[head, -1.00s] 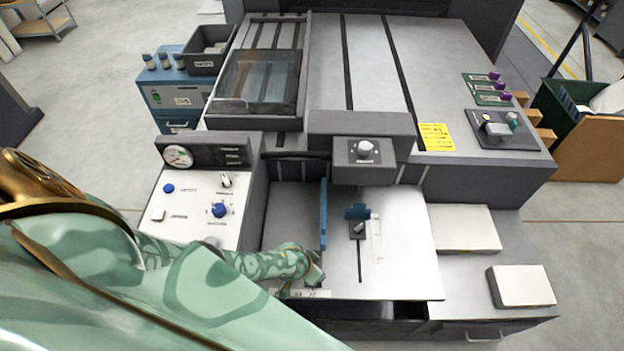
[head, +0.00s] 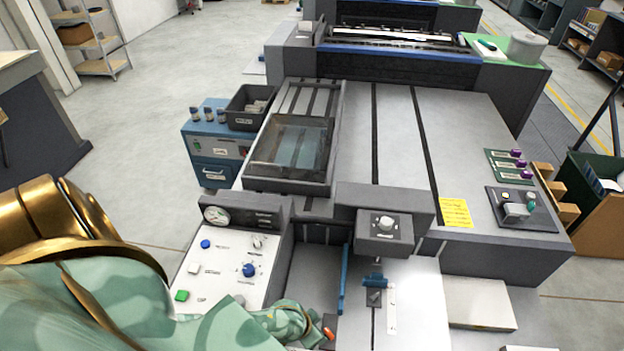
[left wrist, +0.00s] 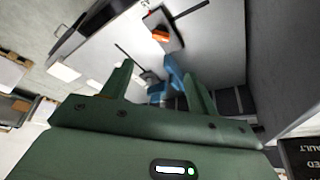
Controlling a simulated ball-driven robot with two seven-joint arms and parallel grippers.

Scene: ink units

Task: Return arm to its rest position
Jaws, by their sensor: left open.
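My left arm comes in from the left of the head view, in pale green patterned and bronze links, and its far end lies low at the front of the machine (head: 350,100). In the left wrist view my left gripper (left wrist: 157,75) shows two dark green fingers spread apart, with nothing held between them. A blue part (left wrist: 174,75) of the machine shows behind the fingers; I cannot tell whether they touch it. The fingertips are not clear in the head view. My right gripper is in neither view.
The control panel (head: 225,262) with knobs and a gauge is beside my arm. An upright blue guide (head: 343,280) and a blue clamp (head: 375,281) stand on the front bed. An orange part (head: 328,333) is close to the arm's end. White paper stacks (head: 480,305) are at right.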

